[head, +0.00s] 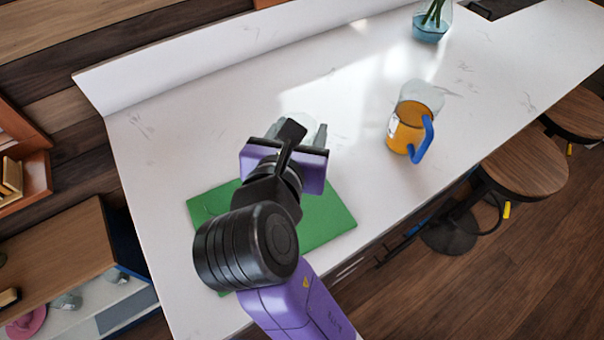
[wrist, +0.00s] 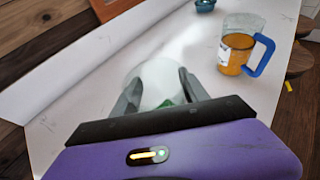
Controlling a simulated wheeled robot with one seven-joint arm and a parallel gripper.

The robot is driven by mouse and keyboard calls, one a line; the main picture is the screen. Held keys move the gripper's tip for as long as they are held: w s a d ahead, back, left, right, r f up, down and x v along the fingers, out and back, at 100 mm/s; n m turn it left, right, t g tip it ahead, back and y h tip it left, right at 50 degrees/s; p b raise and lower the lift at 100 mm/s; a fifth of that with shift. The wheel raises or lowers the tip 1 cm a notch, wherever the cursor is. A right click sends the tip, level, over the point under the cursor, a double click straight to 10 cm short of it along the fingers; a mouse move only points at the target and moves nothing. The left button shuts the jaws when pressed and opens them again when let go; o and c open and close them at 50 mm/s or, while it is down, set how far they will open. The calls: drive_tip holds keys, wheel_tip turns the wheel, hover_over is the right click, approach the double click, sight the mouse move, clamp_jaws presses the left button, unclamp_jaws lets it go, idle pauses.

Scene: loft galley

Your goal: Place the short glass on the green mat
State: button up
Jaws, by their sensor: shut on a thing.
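The short glass (wrist: 160,82) is clear and sits between my gripper's two grey fingers (wrist: 160,95) in the wrist view. In the head view the glass (head: 298,122) is mostly hidden behind my gripper (head: 300,134); only a pale rim shows. My gripper is shut on the glass. The green mat (head: 325,215) lies flat on the white counter, partly covered by my arm. My gripper is over or just past the mat's far edge. I cannot tell how high the glass is above the surface.
A measuring jug with orange liquid and a blue handle (head: 409,125) stands on the counter to the right. A glass vase with green stems (head: 431,24) stands at the far end. Stools (head: 527,170) line the right edge. The counter between mat and jug is clear.

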wheel_tip(320, 180, down, 13)
drive_tip(key=shift+r, duration=0.1)
idle(0.4)
drive_tip(key=shift+f, duration=0.2)
drive_tip(key=o, duration=1.5)
drive_tip(key=shift+c, duration=0.2)
drive_tip(key=shift+r, duration=0.2)
drive_tip(key=b+v, duration=0.1)
drive_tip(key=v, duration=1.1)
drive_tip(key=shift+d, duration=0.1)
